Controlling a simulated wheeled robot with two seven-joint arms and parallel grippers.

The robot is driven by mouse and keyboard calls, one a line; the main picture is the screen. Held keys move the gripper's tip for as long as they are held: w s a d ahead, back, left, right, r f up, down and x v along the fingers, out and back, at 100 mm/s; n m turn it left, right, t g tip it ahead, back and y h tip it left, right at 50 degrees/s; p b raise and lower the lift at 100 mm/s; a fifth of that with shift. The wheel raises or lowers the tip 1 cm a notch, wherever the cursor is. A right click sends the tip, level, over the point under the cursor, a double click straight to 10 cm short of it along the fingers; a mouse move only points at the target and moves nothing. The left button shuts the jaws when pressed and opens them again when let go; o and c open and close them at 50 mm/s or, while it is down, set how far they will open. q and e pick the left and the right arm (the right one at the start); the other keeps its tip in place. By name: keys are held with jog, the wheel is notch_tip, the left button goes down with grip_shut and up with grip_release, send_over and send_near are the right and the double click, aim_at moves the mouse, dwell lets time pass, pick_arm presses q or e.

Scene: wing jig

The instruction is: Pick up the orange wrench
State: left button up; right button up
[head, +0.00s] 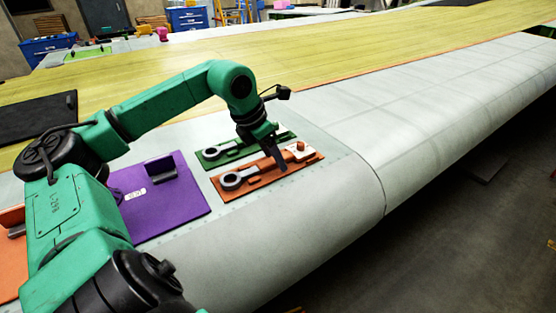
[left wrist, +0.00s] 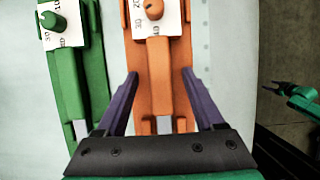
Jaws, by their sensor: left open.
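The orange wrench (head: 256,174) has a grey ring head at its left end and an orange handle. It lies on an orange tray (head: 232,194) on the pale wing surface. In the left wrist view its orange handle (left wrist: 160,82) runs up between two purple fingers. My left gripper (head: 277,163) is over the handle, pointing down. Its jaws (left wrist: 160,74) are apart, one on each side of the handle, with a gap showing. The wrench's grey head is mostly hidden in the wrist view. A green arm end (left wrist: 300,97), likely my right one, shows small at the right edge.
A green tray (head: 210,160) with a similar wrench lies just behind the orange one. A purple mat (head: 160,212) with a dark block lies to the left. The wing's rounded front edge (head: 320,245) drops to the floor.

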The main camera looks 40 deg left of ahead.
pick_arm(q)
jog(key=shift+f, duration=0.15)
jog(key=shift+c, duration=0.3)
grip_shut()
dwell(1.0)
